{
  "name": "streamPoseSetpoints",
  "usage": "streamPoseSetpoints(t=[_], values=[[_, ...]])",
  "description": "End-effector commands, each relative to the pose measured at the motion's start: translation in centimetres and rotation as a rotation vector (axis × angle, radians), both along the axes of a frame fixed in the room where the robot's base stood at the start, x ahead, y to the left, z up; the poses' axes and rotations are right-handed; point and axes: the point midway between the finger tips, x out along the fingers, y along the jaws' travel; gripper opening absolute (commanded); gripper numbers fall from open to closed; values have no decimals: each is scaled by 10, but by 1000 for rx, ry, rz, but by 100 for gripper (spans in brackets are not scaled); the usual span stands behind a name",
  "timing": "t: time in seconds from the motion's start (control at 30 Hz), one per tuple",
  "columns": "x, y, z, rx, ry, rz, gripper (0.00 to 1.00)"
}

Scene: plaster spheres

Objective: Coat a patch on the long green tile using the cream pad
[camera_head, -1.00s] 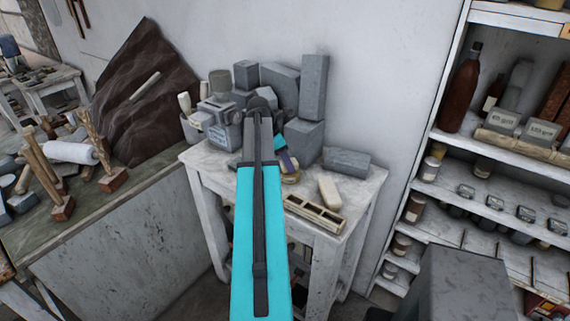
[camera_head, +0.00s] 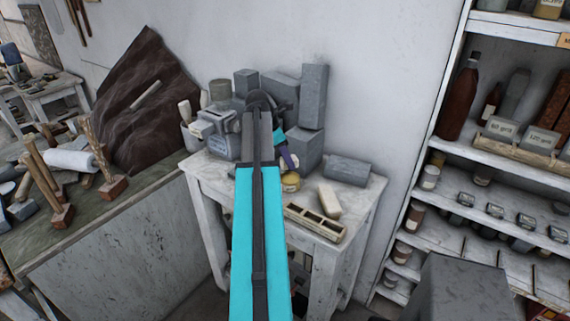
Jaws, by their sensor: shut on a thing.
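My cyan and grey arm (camera_head: 258,230) reaches from the bottom centre over the small white table (camera_head: 225,180). My gripper (camera_head: 286,156) is small and half hidden by the arm, above the table. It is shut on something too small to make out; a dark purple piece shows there. A jar with yellowish contents or lid (camera_head: 290,183) stands just below it. A cream block (camera_head: 329,202) lies on the table to the right; I cannot tell whether it is the cream pad. I cannot make out the long green tile.
Grey blocks (camera_head: 313,97) are stacked at the table's back, with another grey block (camera_head: 347,170) lying at the right. A slotted wooden tray (camera_head: 315,222) lies at the front edge. A workbench (camera_head: 110,215) is at left, shelves (camera_head: 490,180) at right.

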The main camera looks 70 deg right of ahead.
Motion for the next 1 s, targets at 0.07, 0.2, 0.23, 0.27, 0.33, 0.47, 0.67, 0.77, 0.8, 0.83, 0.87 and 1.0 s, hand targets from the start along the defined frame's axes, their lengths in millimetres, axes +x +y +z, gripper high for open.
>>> streamPoseSetpoints(t=[0.07,0.2,0.23,0.27,0.33,0.47,0.67,0.77,0.8,0.83,0.87,1.0], values=[[0,0,5,-1,0,0,9],[0,0,12,-1,-1,0,9],[0,0,13,0,0,0,9],[0,0,14,0,0,0,9],[0,0,16,0,0,0,9],[0,0,17,1,1,0,9],[0,0,17,0,0,0,9],[0,0,17,0,0,0,9],[0,0,17,0,0,0,9],[-1,0,17,0,0,-1,9],[-1,0,17,0,0,-2,9],[-6,-2,17,0,0,-9,9]])
